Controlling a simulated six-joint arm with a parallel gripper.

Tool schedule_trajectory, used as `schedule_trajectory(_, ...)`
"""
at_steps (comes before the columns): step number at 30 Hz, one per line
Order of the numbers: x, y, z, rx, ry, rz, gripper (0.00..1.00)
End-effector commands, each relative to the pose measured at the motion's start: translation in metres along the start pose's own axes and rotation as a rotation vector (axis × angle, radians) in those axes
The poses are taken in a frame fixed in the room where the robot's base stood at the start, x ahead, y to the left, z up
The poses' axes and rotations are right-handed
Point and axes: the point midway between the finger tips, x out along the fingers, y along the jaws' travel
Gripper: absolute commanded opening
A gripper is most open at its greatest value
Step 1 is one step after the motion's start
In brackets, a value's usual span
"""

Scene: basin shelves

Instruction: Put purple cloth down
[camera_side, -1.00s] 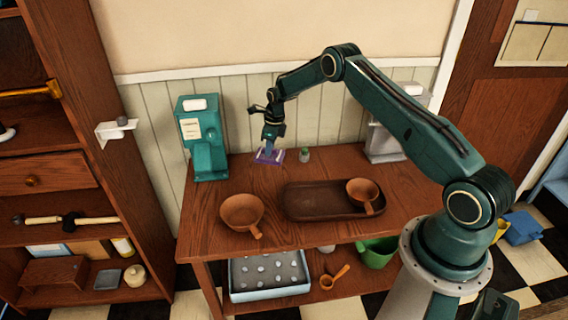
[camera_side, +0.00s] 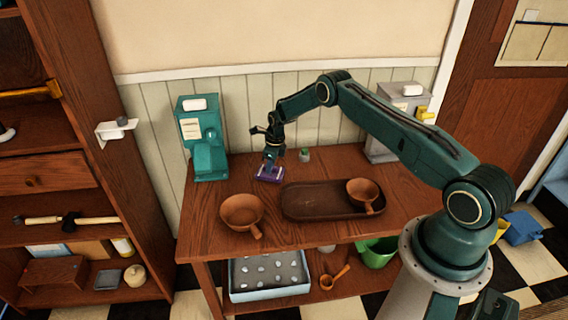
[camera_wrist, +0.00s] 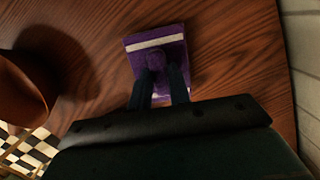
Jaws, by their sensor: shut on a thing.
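The purple cloth (camera_side: 269,174), with a white stripe, is at the table top toward the back, behind the left bowl. In the wrist view the cloth (camera_wrist: 148,47) lies flat-looking, with its middle pinched up between the fingers. My gripper (camera_side: 270,164) points down and is shut on the cloth; its fingers also show in the wrist view (camera_wrist: 160,78). The cloth appears at or very near the wood; I cannot tell whether it touches everywhere.
A brown bowl (camera_side: 241,210) stands in front of the cloth. A dark tray (camera_side: 310,210) with a smaller pan (camera_side: 361,190) is to the right. A teal dispenser (camera_side: 203,140) stands left, a small green-topped jar (camera_side: 305,155) right. Bare wood (camera_side: 215,190) lies left of the cloth.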

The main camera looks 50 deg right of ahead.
Motion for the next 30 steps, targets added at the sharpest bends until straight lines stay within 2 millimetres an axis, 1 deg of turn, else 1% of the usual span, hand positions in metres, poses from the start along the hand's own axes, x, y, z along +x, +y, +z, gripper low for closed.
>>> schedule_trajectory(14, 0.0057, 0.0001, -0.0010, 0.000, 0.000, 0.000, 0.00)
schedule_trajectory(15, 0.0052, 0.0000, -0.0008, 0.000, 0.000, 0.000, 0.27)
schedule_trajectory(17, 0.0051, 0.0000, -0.0008, 0.000, 0.000, 0.000, 0.38)
schedule_trajectory(18, 0.0051, 0.0000, -0.0008, 0.000, 0.000, 0.000, 0.41)
schedule_trajectory(30, 0.0019, -0.0003, -0.0001, 0.000, -0.001, -0.001, 0.41)
